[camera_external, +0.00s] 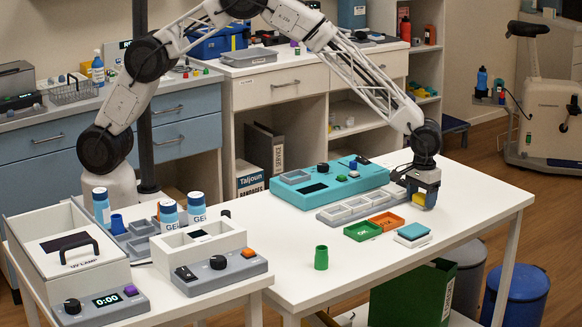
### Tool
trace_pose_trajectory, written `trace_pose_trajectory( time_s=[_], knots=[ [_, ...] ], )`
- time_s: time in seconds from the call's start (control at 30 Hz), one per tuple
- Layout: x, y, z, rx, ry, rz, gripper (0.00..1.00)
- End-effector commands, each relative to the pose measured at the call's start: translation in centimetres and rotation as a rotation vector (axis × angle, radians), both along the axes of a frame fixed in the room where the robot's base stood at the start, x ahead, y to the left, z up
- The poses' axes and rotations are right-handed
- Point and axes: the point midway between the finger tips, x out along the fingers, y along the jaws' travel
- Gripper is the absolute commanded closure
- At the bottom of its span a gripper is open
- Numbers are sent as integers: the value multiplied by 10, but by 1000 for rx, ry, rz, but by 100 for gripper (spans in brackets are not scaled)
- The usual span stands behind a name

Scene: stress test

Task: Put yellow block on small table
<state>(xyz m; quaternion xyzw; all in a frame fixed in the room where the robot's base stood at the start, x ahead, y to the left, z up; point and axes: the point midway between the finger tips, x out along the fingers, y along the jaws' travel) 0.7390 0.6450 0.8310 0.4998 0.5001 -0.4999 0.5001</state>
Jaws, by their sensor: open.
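The yellow block (418,198) shows as a small yellow patch at my gripper's fingertips, low over the right white table. The fingers partly hide it. My gripper (421,202) points down and is open. I cannot tell whether the block is between the fingers or just behind them. The smaller white table (172,306) stands at the front left, to the left of the larger white table (470,222). Devices and bottles crowd its top.
Left of my gripper are a green tray (362,231), an orange tray (386,221), a grey divided tray (352,209) and a teal device (328,183). A teal-topped block (413,232) and a green cup (321,257) stand in front. The larger table's right side is clear.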

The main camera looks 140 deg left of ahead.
Motion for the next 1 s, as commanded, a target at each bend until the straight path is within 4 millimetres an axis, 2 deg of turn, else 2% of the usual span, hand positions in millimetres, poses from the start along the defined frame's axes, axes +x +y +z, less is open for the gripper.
trace_pose_trajectory(
  time_s=[0.17, 0.4, 0.47, 0.77, 1.0],
  knots=[
    [0, 0, 0, 0, 0, 0, 34],
    [0, 0, 0, 0, 0, 0, 69],
    [0, 0, 0, 0, 0, 0, 74],
    [0, 0, 3, 0, 0, 0, 74],
    [0, 0, 19, 1, -1, 0, 74]
  ],
)
